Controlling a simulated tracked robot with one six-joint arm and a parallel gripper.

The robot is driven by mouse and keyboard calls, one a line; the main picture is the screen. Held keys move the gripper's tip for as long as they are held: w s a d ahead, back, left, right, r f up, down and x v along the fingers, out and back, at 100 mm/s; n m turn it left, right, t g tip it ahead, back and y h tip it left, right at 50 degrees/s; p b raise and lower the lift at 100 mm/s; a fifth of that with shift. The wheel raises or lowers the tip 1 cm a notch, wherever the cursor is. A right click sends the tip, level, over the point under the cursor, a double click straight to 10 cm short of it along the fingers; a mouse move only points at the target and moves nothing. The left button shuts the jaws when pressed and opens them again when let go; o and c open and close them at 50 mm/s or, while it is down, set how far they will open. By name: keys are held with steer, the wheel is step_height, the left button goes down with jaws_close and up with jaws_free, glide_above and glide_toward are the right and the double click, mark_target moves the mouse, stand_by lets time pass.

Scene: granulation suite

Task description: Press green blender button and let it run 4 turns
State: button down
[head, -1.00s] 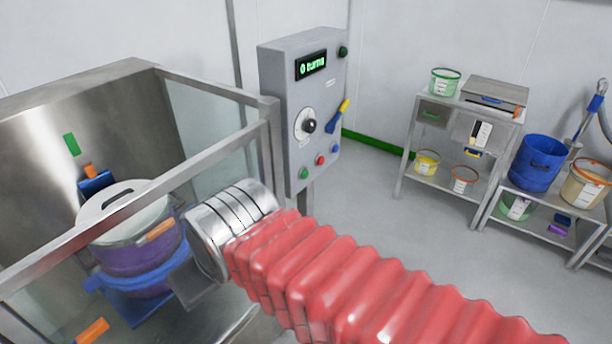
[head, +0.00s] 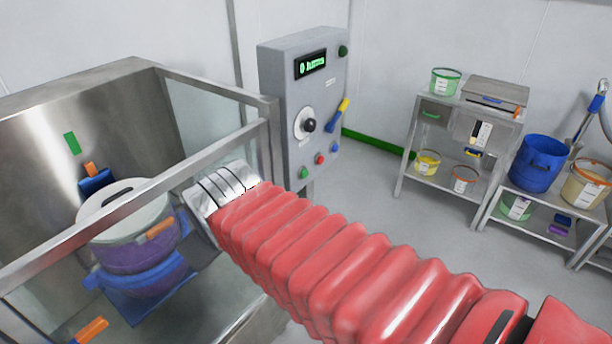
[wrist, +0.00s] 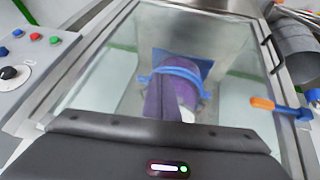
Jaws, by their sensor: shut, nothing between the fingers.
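The grey control panel (head: 282,112) stands behind the glazed enclosure in the head view. A green button (head: 304,173) sits low on it, left of a red button (head: 320,160) and a blue one. The lit display (head: 311,64) shows a 0 first; the rest is blurred. The blender bin (head: 145,232), purple with a pale lid and blue ring, is inside the enclosure; it also shows in the wrist view (wrist: 182,67). My gripper (wrist: 165,150) is shut, a dark body low in the wrist view, apart from the panel. The head view hides its fingers behind my wrist.
A metal frame bar (head: 140,190) and clear glass guard the enclosure beside my arm. The panel has a black knob (head: 310,125) and a blue-yellow lever (head: 338,115). Shelves (head: 455,150) with tubs and a blue bucket (head: 537,162) stand right. Floor between is clear.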

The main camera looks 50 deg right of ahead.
steer(key=w+d+f+n+h, duration=0.1)
steer(key=w+d+h, duration=0.15)
steer(key=d, duration=0.45)
steer(key=w+d+n+h, duration=0.1)
steer(key=w+d, duration=0.3)
steer(key=d, duration=0.3)
steer(key=n+t+h, duration=0.1)
steer(key=n+t, duration=0.1)
steer(key=n, duration=0.5)
glide_toward(304, 174)
steer(key=s, duration=0.3)
steer(key=s+d+f+n+t, duration=0.1)
steer(key=s+d+f+n, duration=0.2)
steer(key=d+f, duration=0.3)
steer(key=shift+s+n+t+y, duration=0.35)
steer(key=shift+s+n+t, duration=0.05)
steer(key=shift+s, duration=0.15)
steer(key=shift+w, duration=0.1)
steer(key=w, duration=0.8)
steer(key=shift+w+a, duration=0.3)
steer(key=shift+a, duration=0.05)
steer(key=shift+w, duration=0.15)
steer(key=shift+w, duration=0.25)
